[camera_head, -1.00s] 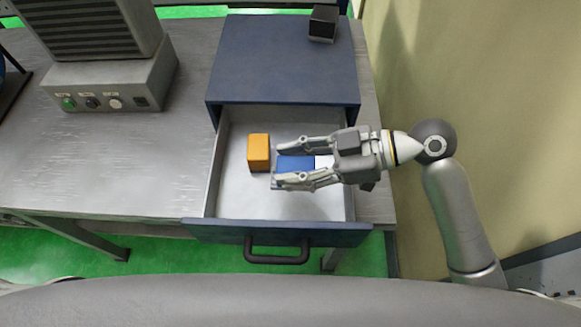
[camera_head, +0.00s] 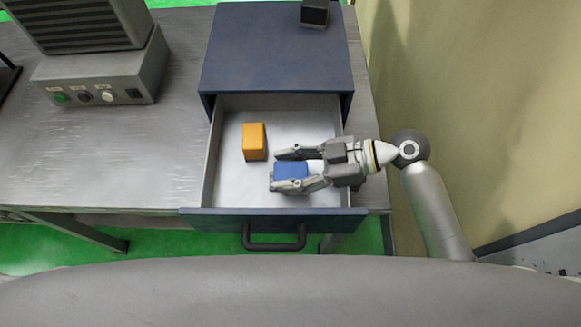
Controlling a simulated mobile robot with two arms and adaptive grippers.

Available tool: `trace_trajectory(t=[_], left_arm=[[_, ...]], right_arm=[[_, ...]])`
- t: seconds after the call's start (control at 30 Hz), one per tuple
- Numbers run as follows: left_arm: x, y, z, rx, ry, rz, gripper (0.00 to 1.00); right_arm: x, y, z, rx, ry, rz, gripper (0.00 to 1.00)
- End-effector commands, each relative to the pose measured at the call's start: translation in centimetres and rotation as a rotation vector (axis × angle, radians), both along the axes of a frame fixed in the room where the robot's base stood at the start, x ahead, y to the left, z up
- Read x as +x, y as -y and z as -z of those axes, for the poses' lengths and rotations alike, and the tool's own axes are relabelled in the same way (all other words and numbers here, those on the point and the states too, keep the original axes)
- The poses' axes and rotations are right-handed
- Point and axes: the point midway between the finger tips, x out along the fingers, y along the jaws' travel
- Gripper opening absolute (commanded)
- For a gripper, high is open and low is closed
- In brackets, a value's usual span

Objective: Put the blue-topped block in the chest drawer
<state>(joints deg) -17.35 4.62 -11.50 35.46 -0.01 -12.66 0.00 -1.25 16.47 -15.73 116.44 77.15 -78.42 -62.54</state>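The blue-topped block (camera_head: 291,171) is over the open drawer (camera_head: 233,183) of the dark blue chest (camera_head: 277,48). My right gripper (camera_head: 277,171) reaches in from the right, with one finger on the far side of the block and one on the near side. It looks shut on the block, whose blue top fills the space between the fingers. The near finger hides part of its side. I cannot tell whether the block touches the drawer floor. My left gripper is not in view.
An orange block (camera_head: 254,141) stands in the drawer, left of and behind the blue-topped block. A dark block (camera_head: 315,13) sits on the chest top. A grey control box (camera_head: 102,80) stands on the table at left. Drawer floor is clear at front left.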

Motion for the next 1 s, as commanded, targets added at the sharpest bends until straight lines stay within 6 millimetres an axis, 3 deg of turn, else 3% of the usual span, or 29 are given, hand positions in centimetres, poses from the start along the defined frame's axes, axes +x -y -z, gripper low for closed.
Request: trace_trajectory(t=[0.07,0.6,1.0], left_arm=[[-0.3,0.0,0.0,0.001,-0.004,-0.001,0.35],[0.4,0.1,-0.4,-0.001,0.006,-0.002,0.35],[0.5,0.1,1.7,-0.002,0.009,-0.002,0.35]], right_arm=[[0.0,0.0,0.0,0.000,0.000,0.000,0.61],[0.0,0.1,-0.4,0.000,-0.001,0.000,0.61],[0.1,7.4,-3.0,-0.005,0.002,0.001,0.61]])
